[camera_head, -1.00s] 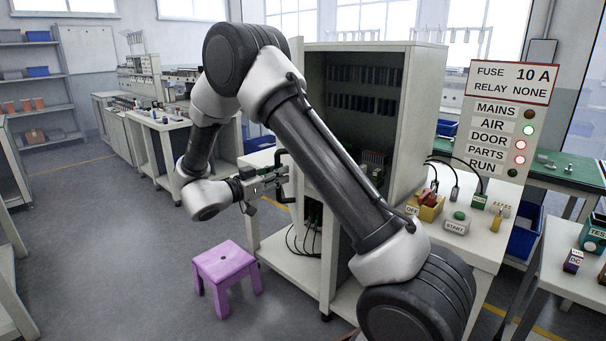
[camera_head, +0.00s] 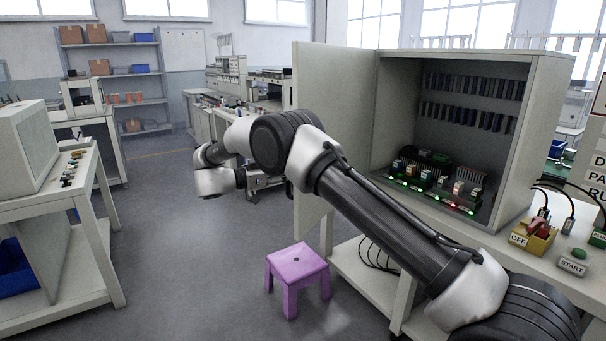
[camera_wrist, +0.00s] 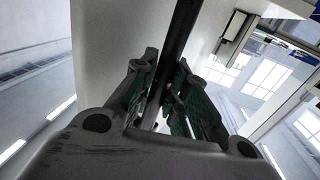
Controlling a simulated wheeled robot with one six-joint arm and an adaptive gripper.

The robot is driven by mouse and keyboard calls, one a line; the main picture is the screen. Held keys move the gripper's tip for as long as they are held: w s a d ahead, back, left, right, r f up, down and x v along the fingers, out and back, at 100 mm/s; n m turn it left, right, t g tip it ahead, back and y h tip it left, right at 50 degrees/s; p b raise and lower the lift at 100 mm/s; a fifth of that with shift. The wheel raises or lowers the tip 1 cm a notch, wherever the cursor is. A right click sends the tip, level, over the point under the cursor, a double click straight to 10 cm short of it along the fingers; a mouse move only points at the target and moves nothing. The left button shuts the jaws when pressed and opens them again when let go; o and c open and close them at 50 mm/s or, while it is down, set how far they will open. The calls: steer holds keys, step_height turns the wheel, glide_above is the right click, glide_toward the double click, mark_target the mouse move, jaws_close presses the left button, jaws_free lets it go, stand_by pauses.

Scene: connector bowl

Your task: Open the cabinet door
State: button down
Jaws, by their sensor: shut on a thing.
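The cabinet (camera_head: 548,110) is a pale grey box on the bench to the right. Its door (camera_head: 335,120) stands open on the left side, swung well away from the front. The inside shows, with rows of dark slots and green boards with small lights. My gripper (camera_head: 262,184) is at the door's outer left edge, partly hidden by my arm. In the wrist view, my gripper (camera_wrist: 168,95) is shut on a dark bar-like handle (camera_wrist: 182,40), in front of the door's pale panel (camera_wrist: 110,50). The handle is hidden in the head view.
A purple stool (camera_head: 297,270) stands on the floor below the door. A bench with a pale box (camera_head: 25,140) is at the left. Grey floor (camera_head: 190,250) lies clear between them. An OFF switch box (camera_head: 535,238) and START button (camera_head: 574,264) sit at the right.

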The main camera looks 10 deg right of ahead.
steer(key=shift+w+a+g, duration=0.4)
steer(key=shift+w+a, duration=0.5)
steer(key=shift+w, duration=0.1)
steer(key=c, duration=1.4)
jaws_free()
